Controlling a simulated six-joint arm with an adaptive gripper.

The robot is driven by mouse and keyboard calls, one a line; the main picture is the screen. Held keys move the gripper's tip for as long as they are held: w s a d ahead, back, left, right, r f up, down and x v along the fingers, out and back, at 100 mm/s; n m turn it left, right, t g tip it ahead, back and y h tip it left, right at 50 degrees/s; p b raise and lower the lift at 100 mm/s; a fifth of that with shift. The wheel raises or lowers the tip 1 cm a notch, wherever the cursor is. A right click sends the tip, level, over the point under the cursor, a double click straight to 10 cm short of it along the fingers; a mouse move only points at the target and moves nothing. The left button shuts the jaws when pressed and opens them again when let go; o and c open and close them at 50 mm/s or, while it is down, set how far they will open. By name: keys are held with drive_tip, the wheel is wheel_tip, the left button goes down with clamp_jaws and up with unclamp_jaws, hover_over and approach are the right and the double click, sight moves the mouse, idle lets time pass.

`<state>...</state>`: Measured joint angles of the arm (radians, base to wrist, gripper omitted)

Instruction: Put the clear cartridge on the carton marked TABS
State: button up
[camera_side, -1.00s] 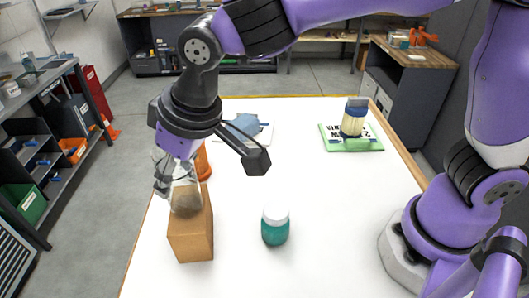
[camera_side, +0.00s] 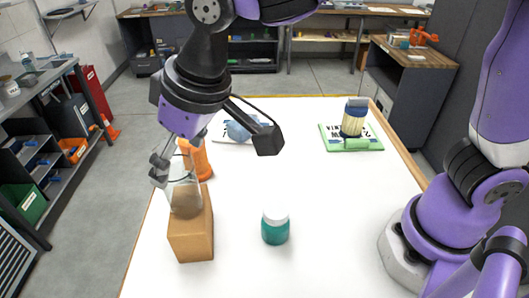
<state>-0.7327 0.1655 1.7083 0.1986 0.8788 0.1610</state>
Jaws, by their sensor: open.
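The clear cartridge (camera_side: 185,200), see-through with a greyish lower part, stands upright on top of a plain brown carton (camera_side: 191,240) at the left front of the white table. No TABS marking can be read on the carton faces that show. My gripper (camera_side: 169,165) is open, just above and around the upper part of the cartridge. The fingers overlap its top in the picture, so whether they touch it cannot be told.
A teal jar with a white lid (camera_side: 275,227) stands right of the carton. An orange object (camera_side: 202,160) is behind my gripper. A blue item (camera_side: 249,128) lies on a white sheet at the back. A blue-and-cream container (camera_side: 353,120) stands on a green-edged card (camera_side: 372,145).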

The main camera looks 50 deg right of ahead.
drive_tip(key=v, duration=0.8)
drive_tip(key=d+m, duration=0.2)
drive_tip(key=d, duration=0.9)
drive_tip(key=s+d+f+m+t+h, duration=0.1)
drive_tip(key=s+d+f+m, duration=0.1)
drive_tip(key=s+d+f, duration=0.5)
drive_tip(key=d, duration=0.3)
drive_tip(key=shift+d+f+m+h, duration=0.2)
drive_tip(key=shift+d+m+h, duration=0.1)
drive_tip(key=shift+h, duration=0.1)
